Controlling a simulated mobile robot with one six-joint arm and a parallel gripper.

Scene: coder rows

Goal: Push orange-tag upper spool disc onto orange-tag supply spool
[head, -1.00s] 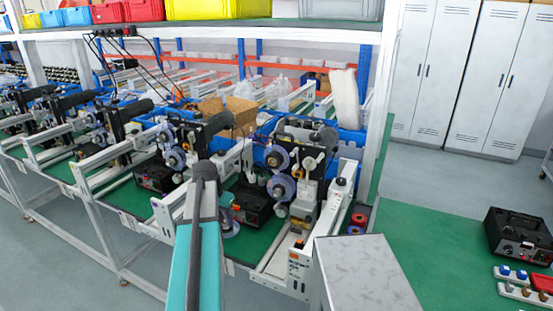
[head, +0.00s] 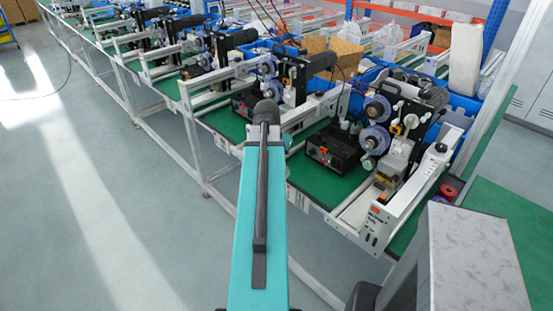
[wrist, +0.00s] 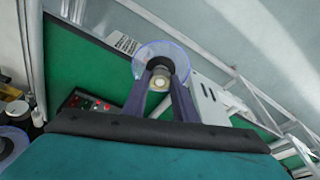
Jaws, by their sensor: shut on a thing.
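In the wrist view my gripper (wrist: 161,80) is shut on a clear disc (wrist: 143,60) with a bluish rim and a dark hub. I take it to be the upper spool disc; no orange tag shows on it. The disc is held over the green bench top and its front edge. In the head view my arm hides the gripper. The nearest coder machine there carries two spools one above the other, an upper spool (head: 378,108) and a lower spool (head: 374,140). I cannot tell which is the orange-tag supply spool.
A black control box (head: 335,148) sits on the green bench below the spools. White rails and a white upright unit (head: 405,205) stand around the machine. A grey box-like block (head: 475,255) is at the right front. The floor at left is clear.

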